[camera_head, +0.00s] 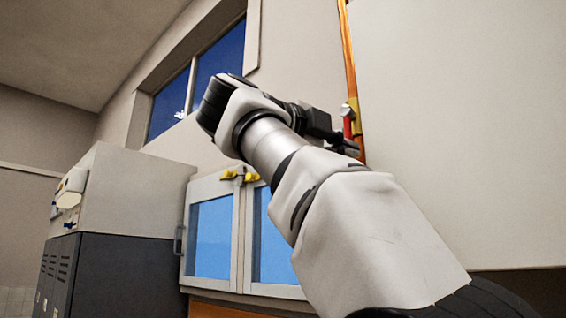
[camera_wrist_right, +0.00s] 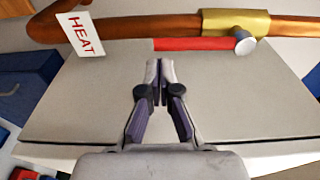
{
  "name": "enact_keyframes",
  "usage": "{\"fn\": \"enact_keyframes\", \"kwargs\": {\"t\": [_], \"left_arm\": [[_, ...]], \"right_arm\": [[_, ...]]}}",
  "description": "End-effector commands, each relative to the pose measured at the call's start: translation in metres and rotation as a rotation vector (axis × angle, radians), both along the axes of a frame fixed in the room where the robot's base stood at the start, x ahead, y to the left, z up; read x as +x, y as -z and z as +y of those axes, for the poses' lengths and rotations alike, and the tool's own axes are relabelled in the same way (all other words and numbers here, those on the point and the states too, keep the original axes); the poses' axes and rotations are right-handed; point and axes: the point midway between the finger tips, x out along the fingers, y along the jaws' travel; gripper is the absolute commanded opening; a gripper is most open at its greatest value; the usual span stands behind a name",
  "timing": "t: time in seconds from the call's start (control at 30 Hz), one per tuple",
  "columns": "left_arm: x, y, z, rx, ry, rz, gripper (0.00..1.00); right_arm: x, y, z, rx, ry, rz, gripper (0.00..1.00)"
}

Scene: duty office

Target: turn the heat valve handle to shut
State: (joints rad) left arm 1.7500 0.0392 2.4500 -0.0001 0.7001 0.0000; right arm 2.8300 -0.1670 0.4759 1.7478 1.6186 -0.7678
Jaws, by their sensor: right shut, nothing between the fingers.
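The heat valve has a brass body (camera_wrist_right: 236,22) on a copper pipe, with a silver nut at its centre. Its red handle (camera_wrist_right: 200,44) runs along the pipe, parallel to it, in the right wrist view. In the head view the red handle (camera_head: 347,126) hangs beside the pipe below the brass body (camera_head: 353,106). My right gripper (camera_wrist_right: 160,68) is shut and empty, its fingertips just below the handle's free end in the wrist view; contact cannot be told. In the head view the right gripper (camera_head: 350,147) is partly hidden by my arm. My left gripper is not in view.
A white HEAT tag (camera_wrist_right: 80,35) hangs on the copper pipe (camera_wrist_right: 130,27). The pipe (camera_head: 347,50) runs up the wall beside a large pale panel (camera_head: 460,110). A cabinet with blue panes (camera_head: 211,235) and a grey machine (camera_head: 130,195) stand at left.

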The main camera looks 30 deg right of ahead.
Motion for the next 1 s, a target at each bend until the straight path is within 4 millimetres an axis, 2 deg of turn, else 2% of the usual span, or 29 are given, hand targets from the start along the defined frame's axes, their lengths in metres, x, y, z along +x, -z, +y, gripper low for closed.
{"fn": "enact_keyframes", "kwargs": {"t": [0.1,0.23,0.73,1.0], "left_arm": [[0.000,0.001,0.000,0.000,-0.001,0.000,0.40],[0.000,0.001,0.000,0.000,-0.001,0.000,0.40],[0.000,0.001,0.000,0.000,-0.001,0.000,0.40],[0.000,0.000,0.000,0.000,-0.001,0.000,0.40]], "right_arm": [[0.003,0.000,-0.020,0.000,0.000,0.000,0.00],[0.005,0.000,-0.034,-0.001,0.000,-0.001,0.00],[0.006,0.000,-0.039,0.001,0.000,-0.007,0.00],[0.006,0.001,-0.048,0.014,0.000,-0.050,0.00]]}}
